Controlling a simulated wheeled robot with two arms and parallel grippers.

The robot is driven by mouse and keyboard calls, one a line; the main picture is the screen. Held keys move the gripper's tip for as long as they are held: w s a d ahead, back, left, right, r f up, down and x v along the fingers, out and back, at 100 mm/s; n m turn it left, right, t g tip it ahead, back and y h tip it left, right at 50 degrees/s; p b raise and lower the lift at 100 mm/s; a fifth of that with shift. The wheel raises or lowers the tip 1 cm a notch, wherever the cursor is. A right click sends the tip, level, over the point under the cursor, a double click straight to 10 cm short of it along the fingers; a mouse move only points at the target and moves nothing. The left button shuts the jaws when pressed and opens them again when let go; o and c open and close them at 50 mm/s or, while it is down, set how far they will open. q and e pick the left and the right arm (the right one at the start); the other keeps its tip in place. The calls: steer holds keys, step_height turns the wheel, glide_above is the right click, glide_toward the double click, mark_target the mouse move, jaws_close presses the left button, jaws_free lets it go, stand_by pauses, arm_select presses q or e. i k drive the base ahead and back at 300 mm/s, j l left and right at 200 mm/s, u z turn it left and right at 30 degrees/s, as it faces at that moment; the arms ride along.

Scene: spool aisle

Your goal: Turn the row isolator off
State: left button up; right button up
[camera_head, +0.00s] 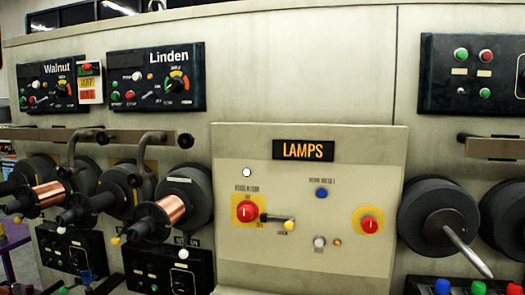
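A beige panel headed LAMPS (303,150) stands in the middle of the view. On its left half is a round red rotary switch (246,211) on a yellow plate, with small lettering above it that is too blurred to read surely. A black lever with a yellow tip (289,225) reaches out to the right beside it, pointing roughly sideways and slightly down. I cannot tell which position this marks. A second red knob (369,225) on a yellow disc sits at the right. Neither of my grippers shows.
A white lamp (247,172), a blue button (321,193) and a small pale knob (319,242) share the panel. Copper spools (172,208) with projecting handles stand at the left, and a dark reel with a silver rod (465,250) at the right. Walnut (47,86) and Linden (157,78) panels hang above.

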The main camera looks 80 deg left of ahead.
mark_target(247, 211)
steer(key=u, duration=2.4)
